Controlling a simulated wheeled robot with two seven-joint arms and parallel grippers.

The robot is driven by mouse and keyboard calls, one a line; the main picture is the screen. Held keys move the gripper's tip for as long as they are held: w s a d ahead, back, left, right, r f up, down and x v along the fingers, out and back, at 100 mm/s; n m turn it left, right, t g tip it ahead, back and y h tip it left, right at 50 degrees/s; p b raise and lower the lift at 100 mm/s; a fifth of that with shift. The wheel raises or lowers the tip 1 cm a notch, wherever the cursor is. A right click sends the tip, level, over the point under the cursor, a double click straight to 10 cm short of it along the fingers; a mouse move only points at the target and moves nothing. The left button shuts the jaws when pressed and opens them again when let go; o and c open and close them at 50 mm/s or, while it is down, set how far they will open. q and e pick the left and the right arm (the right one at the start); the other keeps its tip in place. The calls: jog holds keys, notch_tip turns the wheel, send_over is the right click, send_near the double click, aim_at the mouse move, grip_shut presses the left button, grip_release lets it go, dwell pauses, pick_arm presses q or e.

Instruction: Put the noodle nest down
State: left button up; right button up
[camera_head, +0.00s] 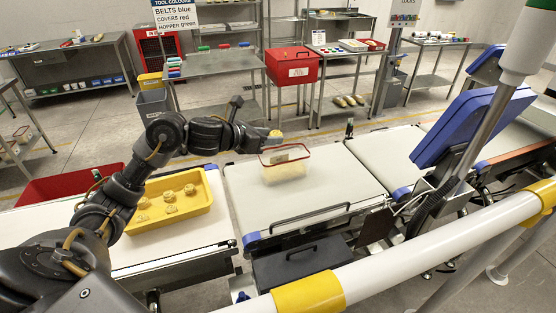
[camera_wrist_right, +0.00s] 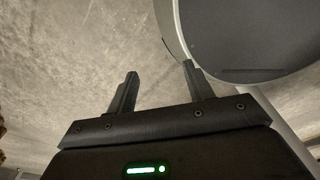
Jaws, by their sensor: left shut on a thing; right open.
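My left gripper (camera_head: 268,137) is shut on a small yellow noodle nest (camera_head: 275,133). It holds the nest just above the far rim of a clear container with a red rim (camera_head: 286,172). The container stands upright on the pale belt of the checkweigher (camera_head: 290,204). A yellow tray (camera_head: 206,212) with several noodle nests (camera_head: 170,197) lies on the belt section at the left, partly behind my left arm. My right gripper (camera_wrist_right: 160,72) is open, with nothing between its fingers in the right wrist view.
A white rail with yellow bands (camera_head: 400,252) crosses the front. A blue panel on a post (camera_head: 470,125) stands at the right. A red bin (camera_head: 60,186) is at the left, and a red box (camera_head: 293,66) stands behind the belt. The belt right of the container is clear.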

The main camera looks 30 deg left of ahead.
jog(key=o, duration=0.5)
jog(key=s, duration=0.1)
jog(key=s+d, duration=0.1)
jog(key=s, duration=0.1)
jog(key=shift+s+r, duration=0.1)
jog(key=shift+r, duration=0.05)
jog(key=shift+o, duration=1.1)
jog(key=shift+s+d+r+p, duration=0.15)
jog(key=shift+r+p, duration=0.15)
jog(key=shift+p, duration=0.2)
jog(key=shift+o, duration=1.4)
jog(key=w+r+p, duration=0.2)
jog(key=w, duration=0.1)
pick_arm(q)
jog(key=w+a+f+p, duration=0.3)
jog(key=w+a+f, duration=0.1)
jog(key=w+f, duration=0.8)
jog(key=shift+w+f, duration=0.35)
jog(key=shift+f, duration=0.05)
pick_arm(e)
jog(key=r, duration=0.3)
jog(key=shift+s+a+r, duration=0.15)
jog(key=shift+s+a, duration=0.1)
jog(key=shift+s, duration=0.05)
jog(key=shift+d, duration=0.1)
